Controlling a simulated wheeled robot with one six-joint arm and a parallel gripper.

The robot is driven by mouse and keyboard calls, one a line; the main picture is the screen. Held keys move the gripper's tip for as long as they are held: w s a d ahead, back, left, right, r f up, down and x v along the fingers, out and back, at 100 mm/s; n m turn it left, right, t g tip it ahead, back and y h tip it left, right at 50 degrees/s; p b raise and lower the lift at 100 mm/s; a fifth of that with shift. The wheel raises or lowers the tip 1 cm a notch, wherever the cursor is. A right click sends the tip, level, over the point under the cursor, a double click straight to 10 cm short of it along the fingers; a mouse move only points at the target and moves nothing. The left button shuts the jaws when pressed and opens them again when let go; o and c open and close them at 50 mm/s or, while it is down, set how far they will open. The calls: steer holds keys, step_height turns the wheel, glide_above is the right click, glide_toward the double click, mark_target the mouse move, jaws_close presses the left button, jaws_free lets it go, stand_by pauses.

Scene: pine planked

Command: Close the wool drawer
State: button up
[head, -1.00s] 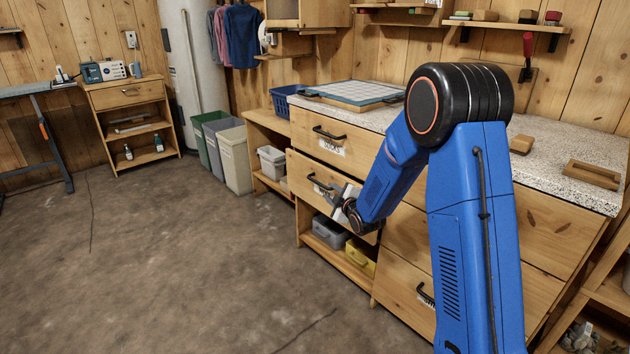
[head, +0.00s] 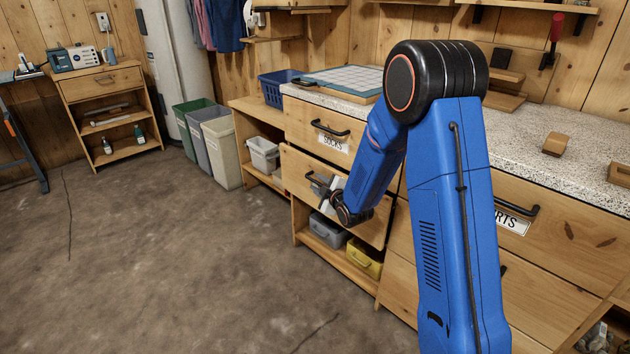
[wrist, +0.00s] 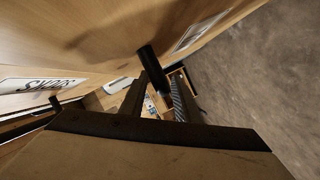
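The second wooden drawer down (head: 300,170), under the one labelled SOCKS, stands slightly out from the cabinet in the head view. Its label is hidden there, so I cannot read whether it says wool. My gripper (head: 328,197) is in front of this drawer, by its handle (head: 316,181). In the wrist view the dark handle (wrist: 152,66) shows by the fingertips of my gripper (wrist: 160,90). The fingers are apart with a gap between them. I cannot tell whether they touch the handle. A pale label (wrist: 193,34) shows at a steep angle, unreadable.
The SOCKS drawer (head: 300,118) above looks shut. A grey bin (head: 327,232) and a yellow bin (head: 364,259) sit on the open shelf below. The speckled worktop (head: 510,135) holds a gridded board (head: 340,80). The floor (head: 180,270) to the left is clear.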

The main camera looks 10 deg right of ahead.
steer(key=shift+w, duration=0.1)
steer(key=shift+c, duration=0.5)
jaws_close()
steer(key=shift+w+d, duration=0.5)
steer(key=shift+d, duration=0.25)
steer(key=shift+w+d, duration=0.45)
steer(key=shift+d, duration=0.25)
steer(key=shift+o, duration=0.5)
jaws_free()
steer(key=shift+d, duration=0.1)
